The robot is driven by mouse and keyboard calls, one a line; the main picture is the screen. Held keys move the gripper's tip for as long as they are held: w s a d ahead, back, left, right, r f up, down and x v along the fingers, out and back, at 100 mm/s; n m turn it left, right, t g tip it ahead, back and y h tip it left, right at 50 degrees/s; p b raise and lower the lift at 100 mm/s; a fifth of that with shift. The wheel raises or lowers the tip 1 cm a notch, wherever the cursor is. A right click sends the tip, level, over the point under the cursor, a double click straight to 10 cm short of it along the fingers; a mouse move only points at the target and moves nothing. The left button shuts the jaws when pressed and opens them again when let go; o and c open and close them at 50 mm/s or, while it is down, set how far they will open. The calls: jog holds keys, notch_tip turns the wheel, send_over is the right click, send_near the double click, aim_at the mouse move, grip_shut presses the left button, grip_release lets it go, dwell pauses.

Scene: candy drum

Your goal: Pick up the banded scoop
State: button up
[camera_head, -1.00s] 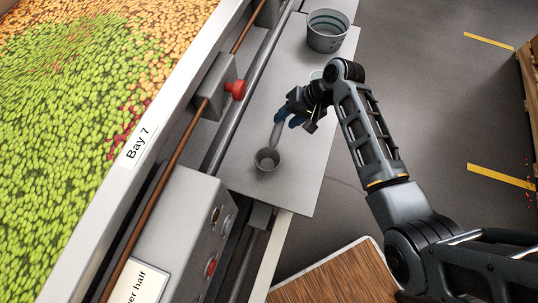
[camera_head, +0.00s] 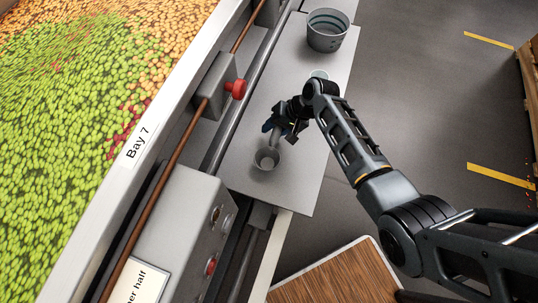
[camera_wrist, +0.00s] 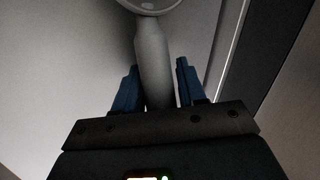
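A grey scoop with a round cup (camera_head: 267,158) lies on the grey shelf (camera_head: 240,172), its handle running back under my gripper (camera_head: 277,127). I cannot make out a band on it. In the wrist view the pale grey handle (camera_wrist: 152,58) lies between the two blue fingers of my gripper (camera_wrist: 156,84), and part of the cup shows at the top edge. The fingers are open. A gap shows between the handle and the right finger; the left finger is close to the handle, and I cannot tell whether it touches.
A grey bucket with teal bands (camera_head: 326,33) stands at the shelf's far end. A pale round thing (camera_head: 319,75) is partly hidden behind my arm. The candy drum (camera_head: 70,110), a rail with a red knob (camera_head: 238,88) and a control box (camera_head: 185,235) line the left.

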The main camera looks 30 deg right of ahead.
grip_shut()
jog(key=shift+r, duration=0.15)
jog(key=shift+r, duration=0.6)
jog(key=r, duration=0.3)
jog(key=shift+s+d, duration=0.1)
jog(key=shift+s, duration=0.1)
jog(key=s+d+r, duration=0.6)
jog(key=s, duration=0.3)
jog(key=shift+s+r, duration=0.2)
jog(key=shift+r, duration=0.1)
